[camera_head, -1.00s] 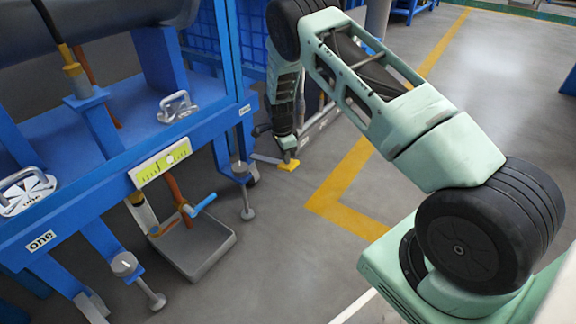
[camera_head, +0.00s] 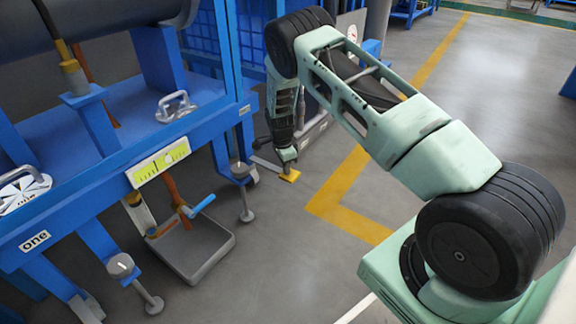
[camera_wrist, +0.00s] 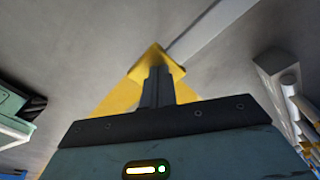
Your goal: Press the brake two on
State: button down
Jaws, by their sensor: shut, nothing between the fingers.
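The brake pedal is a yellow pad (camera_head: 290,176) at the end of a grey lever, low beside the blue frame. It also shows in the wrist view (camera_wrist: 150,57), with the grey lever running up and right from it. My gripper (camera_head: 288,163) points down at the pad, its fingertips on or just over it. In the wrist view my gripper (camera_wrist: 157,72) is shut with its fingers together and overlaps the pad's near part. Exact contact is hard to see. No "two" label is readable.
The blue frame (camera_head: 90,190) stands to the left, with a caster foot (camera_head: 245,190), a grey tray (camera_head: 195,250) and a blue-handled lever (camera_head: 197,207) below. A yellow floor line (camera_head: 340,180) runs at right. Open grey floor lies beyond it.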

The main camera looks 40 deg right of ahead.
jog(key=shift+w+a+r+p, duration=0.1)
jog(key=shift+a+r+p, duration=0.2)
jog(key=shift+a, duration=0.25)
jog(key=shift+w+a+r+p, duration=0.1)
jog(key=shift+a+r+p, duration=0.1)
jog(key=shift+a+p, duration=0.25)
jog(key=shift+w+a, duration=0.1)
jog(key=shift+a, duration=0.35)
jog(key=shift+r, duration=0.1)
notch_tip(320, 180, up, 12)
jog(key=a+p, duration=0.1)
jog(key=p, duration=0.4)
jog(key=shift+p, duration=0.4)
jog(key=shift+w, duration=0.15)
